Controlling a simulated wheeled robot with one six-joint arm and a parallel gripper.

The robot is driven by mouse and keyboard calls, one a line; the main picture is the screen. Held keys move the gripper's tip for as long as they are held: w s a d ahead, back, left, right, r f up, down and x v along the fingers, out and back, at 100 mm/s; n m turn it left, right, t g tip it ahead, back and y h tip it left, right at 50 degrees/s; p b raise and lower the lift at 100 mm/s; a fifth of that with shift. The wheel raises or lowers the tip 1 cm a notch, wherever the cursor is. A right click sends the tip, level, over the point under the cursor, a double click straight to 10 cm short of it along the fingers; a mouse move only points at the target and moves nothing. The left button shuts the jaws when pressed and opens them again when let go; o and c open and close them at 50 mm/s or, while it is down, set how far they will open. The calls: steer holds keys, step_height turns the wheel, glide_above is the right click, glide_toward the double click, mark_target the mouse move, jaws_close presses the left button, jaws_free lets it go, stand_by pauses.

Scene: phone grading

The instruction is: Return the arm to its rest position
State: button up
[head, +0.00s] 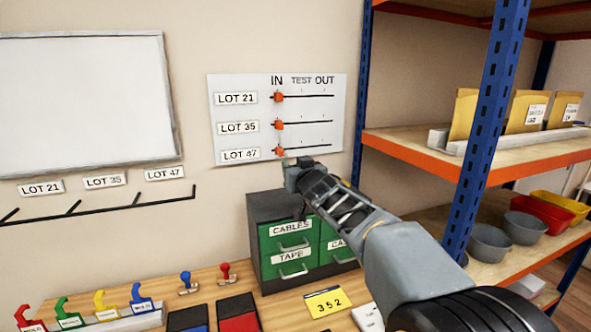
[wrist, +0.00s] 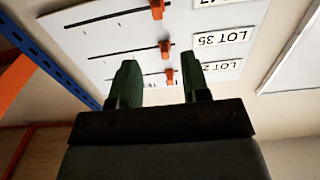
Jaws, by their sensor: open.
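My arm (head: 405,262) reaches from the lower right toward the wall in the head view. The board (wrist: 110,35) appears upside down beyond the fingers there. Its orange sliders all stand at the IN end of their lines, including the LOT 47 slider (head: 279,151). I cannot tell whether a fingertip touches the board.
A green drawer cabinet (head: 290,230) stands on the wooden bench (head: 205,298) below my gripper. A blue shelf post (head: 485,130) and orange-edged shelves (head: 430,162) stand right of my arm. A whiteboard (head: 85,100) hangs left.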

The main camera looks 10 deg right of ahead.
steer(key=s+f+g+h, duration=0.1)
steer(key=s+f+g, duration=0.5)
steer(key=s+f, duration=0.5)
steer(key=s+f+m+g+h, duration=0.1)
steer(key=s+f+g, duration=0.6)
steer(key=s+f, duration=0.5)
steer(key=s, duration=0.7)
steer(key=shift+s+d+g, duration=0.3)
steer(key=shift+f, duration=0.1)
